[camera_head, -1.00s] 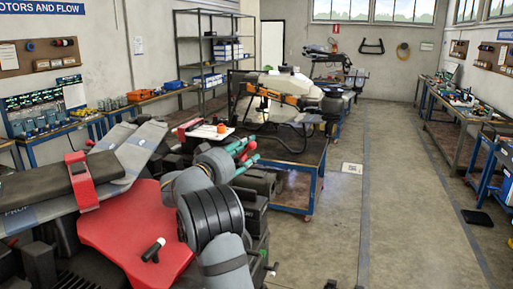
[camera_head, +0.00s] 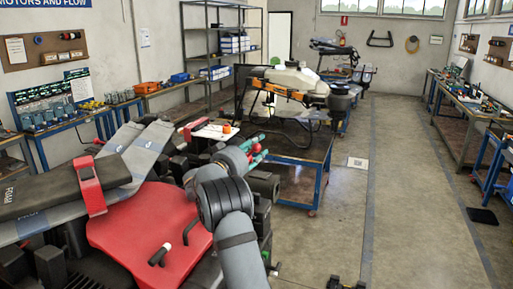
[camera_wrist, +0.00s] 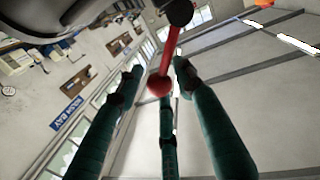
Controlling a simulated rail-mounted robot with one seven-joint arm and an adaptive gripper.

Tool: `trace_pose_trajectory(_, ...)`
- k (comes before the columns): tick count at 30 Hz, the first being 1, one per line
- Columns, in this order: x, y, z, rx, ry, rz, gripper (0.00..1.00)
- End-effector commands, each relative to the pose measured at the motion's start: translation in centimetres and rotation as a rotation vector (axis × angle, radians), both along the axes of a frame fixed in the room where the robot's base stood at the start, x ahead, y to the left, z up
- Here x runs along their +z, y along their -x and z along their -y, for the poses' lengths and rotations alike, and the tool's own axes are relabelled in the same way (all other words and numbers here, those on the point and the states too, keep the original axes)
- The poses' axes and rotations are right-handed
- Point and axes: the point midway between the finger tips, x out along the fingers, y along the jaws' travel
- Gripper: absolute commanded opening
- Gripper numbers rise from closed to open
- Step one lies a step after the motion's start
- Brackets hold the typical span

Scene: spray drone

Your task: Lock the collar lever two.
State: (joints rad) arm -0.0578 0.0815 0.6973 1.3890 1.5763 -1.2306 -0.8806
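In the wrist view a red lever (camera_wrist: 172,48) runs from a black hub (camera_wrist: 180,12) at the top down to a red ball knob (camera_wrist: 160,84). My gripper (camera_wrist: 157,78) has green fingers spread on both sides of the knob, with a further finger below it. Gaps show between the fingers and the knob, so it looks open. In the head view my gripper (camera_head: 251,157) is small, at the near left of the spray drone (camera_head: 295,85), which has a white tank and an orange arm. I cannot read a number on the lever.
The drone stands over a blue-framed cart (camera_head: 300,160). A red seat-like panel (camera_head: 150,230) and grey foam-labelled parts lie close on the left. Shelving (camera_head: 225,45) stands behind.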

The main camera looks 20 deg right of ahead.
Motion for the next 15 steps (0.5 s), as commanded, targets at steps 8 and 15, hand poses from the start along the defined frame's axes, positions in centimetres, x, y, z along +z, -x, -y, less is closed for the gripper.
trace_pose_trajectory(8, 0.01, 0.01, -0.03, 0.0, 0.0, 0.0, 0.19)
trace_pose_trajectory(15, 0.05, 0.0, -0.04, 0.0, 0.001, 0.001, 0.05)
